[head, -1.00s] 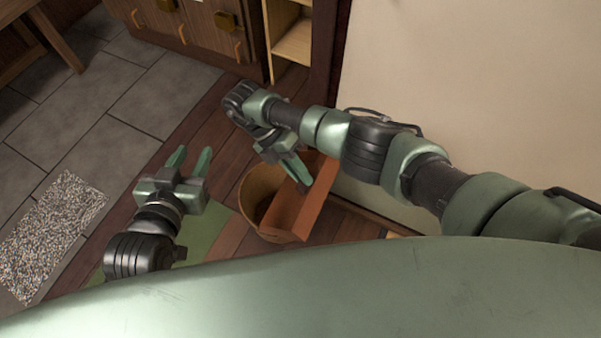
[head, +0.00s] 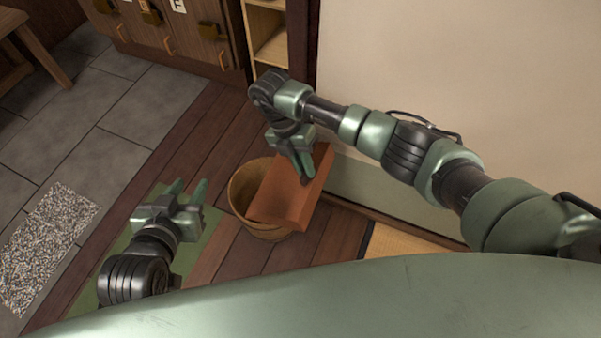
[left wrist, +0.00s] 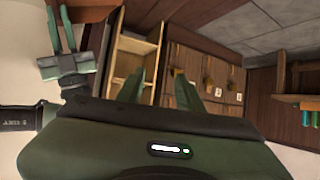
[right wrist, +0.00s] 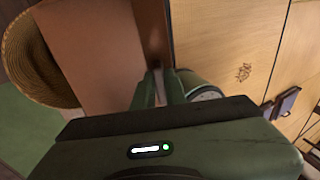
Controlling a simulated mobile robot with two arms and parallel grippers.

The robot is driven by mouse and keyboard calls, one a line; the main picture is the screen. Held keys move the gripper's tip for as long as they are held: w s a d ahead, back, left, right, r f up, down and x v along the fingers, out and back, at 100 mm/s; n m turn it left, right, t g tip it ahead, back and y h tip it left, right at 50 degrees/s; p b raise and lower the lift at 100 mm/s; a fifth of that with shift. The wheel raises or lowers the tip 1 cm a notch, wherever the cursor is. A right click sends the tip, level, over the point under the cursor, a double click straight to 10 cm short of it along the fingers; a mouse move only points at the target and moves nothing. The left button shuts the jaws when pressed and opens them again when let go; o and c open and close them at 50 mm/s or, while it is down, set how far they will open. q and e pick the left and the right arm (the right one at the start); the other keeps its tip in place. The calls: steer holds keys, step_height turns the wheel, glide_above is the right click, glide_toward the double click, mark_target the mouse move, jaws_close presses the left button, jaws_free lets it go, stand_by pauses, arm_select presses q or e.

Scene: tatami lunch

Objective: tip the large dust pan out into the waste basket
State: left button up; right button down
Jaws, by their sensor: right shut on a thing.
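The large dust pan (head: 285,200) is a reddish-brown open pan. It is over the waste basket (head: 240,190), a round woven tan basket on the wooden floor, and hides much of its opening. My right gripper (head: 303,168) is shut on the pan's upper right side. In the right wrist view the pan (right wrist: 90,50) fills the upper left, with the basket rim (right wrist: 25,60) beside it. Whether anything lies in the pan or basket cannot be told. My left gripper (head: 187,190) is open and empty, left of the basket.
A pale wall (head: 400,80) stands close on the right. An open shelf (head: 268,45) and wooden cabinets (head: 190,30) are at the back. A green mat (head: 200,238) and a speckled mat (head: 45,250) lie at left. Grey tiles (head: 110,110) are clear.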

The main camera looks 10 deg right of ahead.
mark_target(317, 181)
steer(key=shift+d, duration=0.1)
steer(key=shift+s+d+f+t+y+p, duration=0.25)
steer(key=shift+d+y+p, duration=0.25)
steer(key=shift+p, duration=0.45)
steer(key=shift+s+d+f+t+y+p, duration=0.15)
steer(key=shift+s+d+t+y+p, duration=0.15)
steer(key=shift+d+y+p, duration=0.2)
steer(key=shift+s+d+f+p, duration=0.2)
steer(key=shift+s+d+p, duration=0.05)
steer(key=shift+d+p, duration=0.1)
arm_select(q)
steer(key=s+a+f+g+y, duration=0.1)
steer(key=s+a+f+g, duration=0.1)
steer(key=s, duration=0.4)
steer(key=s+a+f+g+y, duration=0.1)
steer(key=s+a+f+g, duration=0.1)
steer(key=s+f+g, duration=0.2)
steer(key=shift+s+a+f+g, duration=0.35)
steer(key=shift+s+g, duration=0.65)
steer(key=shift+s, duration=0.5)
arm_select(e)
steer(key=shift+s+d+f+t+y, duration=0.3)
steer(key=shift+d+t+y, duration=0.3)
steer(key=shift+y, duration=0.3)
arm_select(q)
steer(key=shift+r, duration=0.1)
